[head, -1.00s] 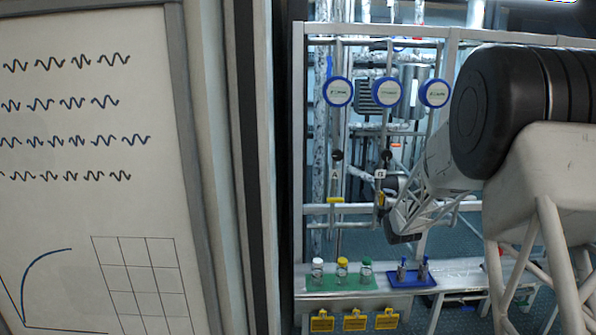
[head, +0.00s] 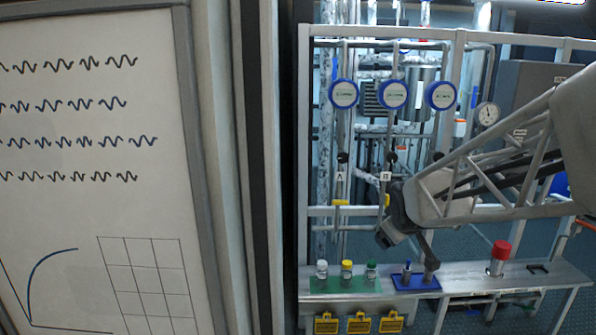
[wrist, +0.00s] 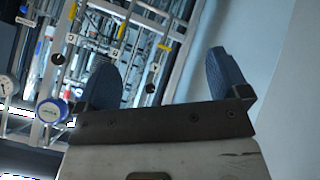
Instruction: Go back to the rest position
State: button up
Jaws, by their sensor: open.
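My gripper shows in the wrist view (wrist: 158,85) with its two blue-padded fingers spread wide and nothing between them. In the head view my gripper end (head: 402,235) hangs in front of the pipe rack, above and behind the blue mat (head: 415,283); its fingers are hard to make out there. My arm reaches in from the right. The wrist view is tilted and looks at the pipes and a blue-rimmed gauge (wrist: 52,111).
A metal bench (head: 545,279) holds a green mat (head: 328,287) with three capped vials, and a red-capped container (head: 499,256). Three blue gauges hang on the rack, one at its left (head: 343,94). Yellow tags (head: 359,323) hang below. A whiteboard (head: 95,215) fills the left.

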jog(key=s+a+f+m+g, duration=0.1)
jog(key=s+a+m+g, duration=0.1)
jog(key=s, duration=1.3)
jog(key=s+a+f+m+g+y, duration=0.1)
jog(key=s+a+m+g, duration=0.2)
jog(key=s, duration=1.2)
jog(key=shift+s+m+g, duration=0.25)
jog(key=shift+m+g, duration=0.35)
jog(key=shift+m, duration=0.1)
